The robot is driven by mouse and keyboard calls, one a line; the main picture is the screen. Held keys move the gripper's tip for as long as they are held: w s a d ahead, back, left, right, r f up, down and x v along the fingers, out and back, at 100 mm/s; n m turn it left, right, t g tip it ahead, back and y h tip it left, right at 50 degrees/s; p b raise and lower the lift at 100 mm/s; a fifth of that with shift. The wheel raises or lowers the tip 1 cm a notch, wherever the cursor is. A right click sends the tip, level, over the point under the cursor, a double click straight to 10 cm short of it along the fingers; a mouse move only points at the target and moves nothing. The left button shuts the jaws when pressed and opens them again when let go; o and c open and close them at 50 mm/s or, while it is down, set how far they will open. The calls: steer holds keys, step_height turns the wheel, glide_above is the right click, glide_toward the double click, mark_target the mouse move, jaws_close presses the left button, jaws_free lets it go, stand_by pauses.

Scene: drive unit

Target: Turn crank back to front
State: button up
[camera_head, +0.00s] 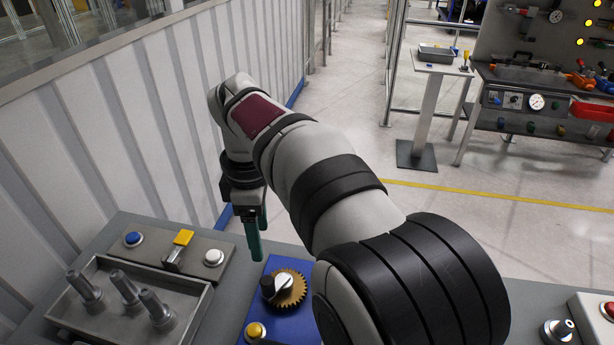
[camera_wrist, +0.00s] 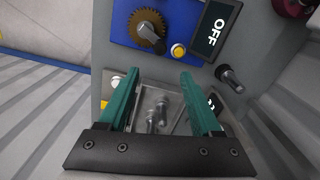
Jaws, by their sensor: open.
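The crank (camera_head: 268,285) is a dark knob-like handle with a pale top, set against a brass toothed gear (camera_head: 292,291) on a blue panel (camera_head: 300,323). In the wrist view the crank (camera_wrist: 151,33) lies across the gear (camera_wrist: 137,19), near the top. My gripper (camera_head: 258,245) points down with teal fingers, behind and above the crank in the head view. In the wrist view my gripper (camera_wrist: 160,73) is open and empty, its fingers apart from the crank.
A tray (camera_head: 193,322) with several upright metal pins stands at the left. Behind it is a panel with a yellow switch (camera_head: 183,238) and buttons. A yellow button (camera_head: 256,331) is near the gear. An OFF display (camera_wrist: 215,28) and a dark-tipped lever (camera_wrist: 230,78) show in the wrist view.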

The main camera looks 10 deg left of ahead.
mark_target(267, 280)
step_height(267, 280, down, 15)
steer(key=shift+f, duration=0.1)
steer(key=shift+c, duration=0.2)
jaws_close()
